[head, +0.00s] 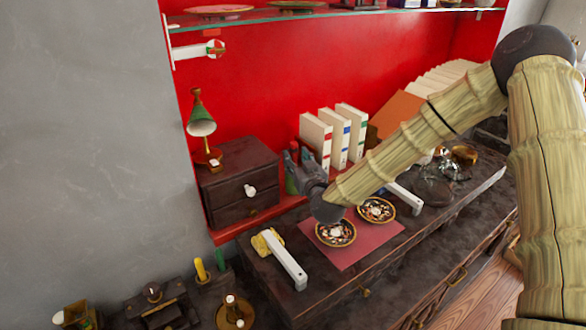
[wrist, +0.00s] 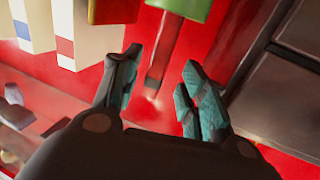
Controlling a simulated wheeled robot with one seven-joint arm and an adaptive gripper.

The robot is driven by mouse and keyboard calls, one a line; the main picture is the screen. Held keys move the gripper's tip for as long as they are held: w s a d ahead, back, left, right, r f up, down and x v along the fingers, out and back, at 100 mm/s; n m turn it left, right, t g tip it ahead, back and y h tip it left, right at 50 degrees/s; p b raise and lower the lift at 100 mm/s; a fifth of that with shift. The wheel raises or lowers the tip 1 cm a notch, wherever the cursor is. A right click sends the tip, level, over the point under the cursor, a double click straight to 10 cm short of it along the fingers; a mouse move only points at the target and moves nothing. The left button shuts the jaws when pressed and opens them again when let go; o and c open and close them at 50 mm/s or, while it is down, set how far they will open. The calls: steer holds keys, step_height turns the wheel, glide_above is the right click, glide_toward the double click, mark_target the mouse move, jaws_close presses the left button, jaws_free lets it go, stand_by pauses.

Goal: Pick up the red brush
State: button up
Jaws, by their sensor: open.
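My gripper (head: 299,161) is open in front of the red wall, between the white binders and the dark drawer box. In the wrist view its two teal-padded fingers (wrist: 162,68) stand apart. A narrow dark red-brown piece (wrist: 161,52), possibly the red brush's, shows beyond and between the fingertips; I cannot tell its whole shape. I cannot clearly identify the brush there.
White binders (head: 316,140) stand right of my gripper. The dark drawer box (head: 240,180) with a green lamp (head: 201,122) is at left. Two patterned plates (head: 336,233) lie on a pink mat (head: 350,258) below. A glass shelf (head: 270,17) is above.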

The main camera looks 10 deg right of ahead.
mark_target(295, 152)
steer(key=shift+w+d+r, duration=0.1)
steer(key=shift+w+r, duration=0.2)
steer(key=shift+w, duration=0.3)
steer(key=shift+w+r+p, duration=0.35)
steer(key=shift+w+p, duration=0.15)
steer(key=shift+p, duration=0.1)
steer(key=shift+w+f, duration=0.25)
steer(key=shift+w, duration=0.2)
steer(key=shift+w+f, duration=0.2)
steer(key=shift+w, duration=0.25)
steer(key=shift+s+r, duration=0.25)
steer(key=shift+c, duration=0.2)
jaws_close()
